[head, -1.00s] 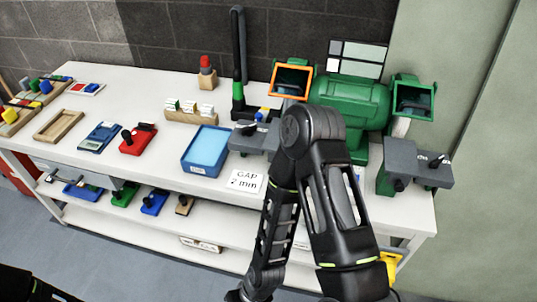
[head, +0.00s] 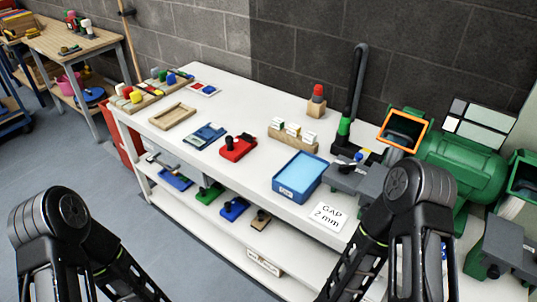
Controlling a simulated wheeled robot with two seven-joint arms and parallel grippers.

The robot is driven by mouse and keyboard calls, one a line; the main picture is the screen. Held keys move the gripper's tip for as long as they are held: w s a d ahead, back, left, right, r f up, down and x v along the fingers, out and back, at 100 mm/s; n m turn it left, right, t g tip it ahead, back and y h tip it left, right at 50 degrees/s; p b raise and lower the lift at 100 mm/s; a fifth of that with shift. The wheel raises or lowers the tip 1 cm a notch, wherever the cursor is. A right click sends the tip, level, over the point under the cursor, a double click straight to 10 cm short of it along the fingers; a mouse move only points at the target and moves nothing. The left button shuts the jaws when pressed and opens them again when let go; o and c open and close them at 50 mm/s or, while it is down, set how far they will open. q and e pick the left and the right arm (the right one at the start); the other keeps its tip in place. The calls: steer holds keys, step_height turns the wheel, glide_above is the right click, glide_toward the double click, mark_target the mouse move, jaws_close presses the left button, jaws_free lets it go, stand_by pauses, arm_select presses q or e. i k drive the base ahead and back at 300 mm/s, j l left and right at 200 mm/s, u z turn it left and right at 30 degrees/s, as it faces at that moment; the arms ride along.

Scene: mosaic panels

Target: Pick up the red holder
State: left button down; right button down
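The red holder (head: 238,148) is a flat red block with a black knob on it. It lies on the white table top in the head view, between a blue device and a blue tray. My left arm shows at the lower left and my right arm at the lower right, in front of the table. Both grippers are out of the picture or hidden behind my arm links. Nothing touches the red holder.
A blue device (head: 204,136) lies left of the holder and a blue tray (head: 300,176) right of it. Behind are a wooden card rack (head: 293,138) and a red-topped block (head: 317,100). A green grinder (head: 465,165) stands at right. Several knobbed holders lie on the lower shelf.

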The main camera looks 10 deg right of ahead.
mark_target(234, 149)
steer(key=j+z, duration=0.1)
steer(key=z, duration=0.35)
steer(key=i+j+z, duration=0.1)
steer(key=z, duration=0.35)
steer(key=j+z, duration=0.2)
steer(key=z, duration=0.25)
steer(key=j+z, duration=0.2)
steer(key=j, duration=0.2)
steer(key=k+j+z, duration=0.15)
steer(key=j, duration=0.25)
steer(key=j+z, duration=0.2)
steer(key=j, duration=0.2)
steer(key=k+j+z, duration=0.2)
steer(key=j, duration=0.15)
